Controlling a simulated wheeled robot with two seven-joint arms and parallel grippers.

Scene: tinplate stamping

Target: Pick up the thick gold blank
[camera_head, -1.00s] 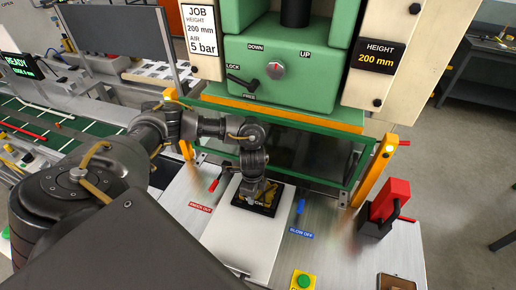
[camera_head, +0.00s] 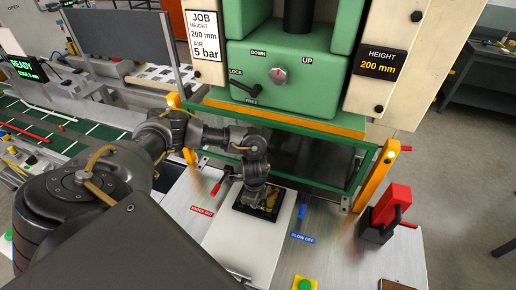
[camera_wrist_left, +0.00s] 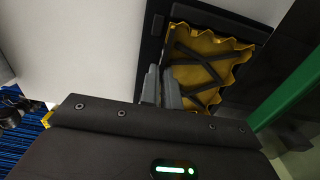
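A gold piece with a wavy edge (camera_wrist_left: 205,62) lies in a black square tray (camera_wrist_left: 258,33) in the left wrist view. Dark crossing bars lie over or under it; I cannot tell which. In the head view the gold (camera_head: 268,199) shows beside my left gripper (camera_head: 245,205), which points down over the black tray (camera_head: 267,214). The left wrist view shows the two grey fingers (camera_wrist_left: 161,88) close together at the tray's left side, by the gold piece's edge. Whether they hold anything is unclear. I cannot judge the gold's thickness. My right gripper is not in view.
The tray sits on a white plate (camera_head: 240,248) before the green press (camera_head: 300,75) and its guard frame (camera_head: 345,188). A red-and-black device (camera_head: 385,212) stands at the right. A red lever (camera_head: 217,186) and a blue lever (camera_head: 301,214) flank the tray.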

